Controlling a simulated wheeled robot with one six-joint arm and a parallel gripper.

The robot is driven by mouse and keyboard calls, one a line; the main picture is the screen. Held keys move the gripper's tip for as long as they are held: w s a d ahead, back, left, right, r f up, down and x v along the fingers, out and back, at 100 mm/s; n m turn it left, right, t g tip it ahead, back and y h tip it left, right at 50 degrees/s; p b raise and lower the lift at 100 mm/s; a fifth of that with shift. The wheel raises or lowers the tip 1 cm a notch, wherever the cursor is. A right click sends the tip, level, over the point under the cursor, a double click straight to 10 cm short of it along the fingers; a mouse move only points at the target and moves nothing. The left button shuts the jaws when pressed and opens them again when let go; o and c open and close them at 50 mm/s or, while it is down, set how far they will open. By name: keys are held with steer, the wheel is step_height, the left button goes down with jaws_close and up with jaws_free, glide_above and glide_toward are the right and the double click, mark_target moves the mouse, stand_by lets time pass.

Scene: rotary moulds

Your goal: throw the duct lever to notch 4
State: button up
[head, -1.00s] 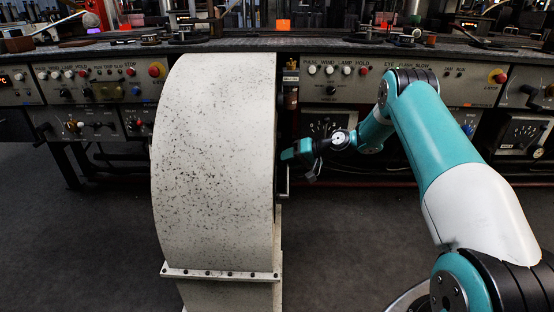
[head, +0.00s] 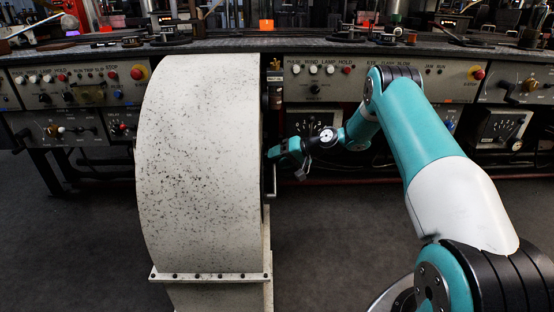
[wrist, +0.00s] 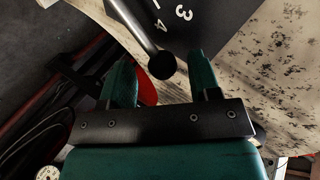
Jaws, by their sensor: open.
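The duct lever (wrist: 139,28) is a bare metal rod with a round black knob (wrist: 161,66) in the wrist view. The knob lies between the fingertips of my gripper (wrist: 160,60), with a gap visible on both sides. My gripper is open, with two green fingers. Beside the rod is a dark plate (wrist: 205,22) marked 3 and 4. The rod lies to the left of the 4 in this view. In the head view my gripper (head: 275,153) is at the right side of the cream speckled duct (head: 200,170). The lever cannot be made out clearly there.
A control bench (head: 215,47) with button panels runs across the back. A dial box (head: 500,128) hangs under it on the right. The duct's flange (head: 210,277) sticks out low in front. Dark floor is open left of the duct and between duct and arm.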

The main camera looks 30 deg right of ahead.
steer(key=p+v, duration=0.3)
steer(key=v, duration=1.3)
steer(key=shift+s, duration=0.15)
steer(key=shift+r, duration=0.15)
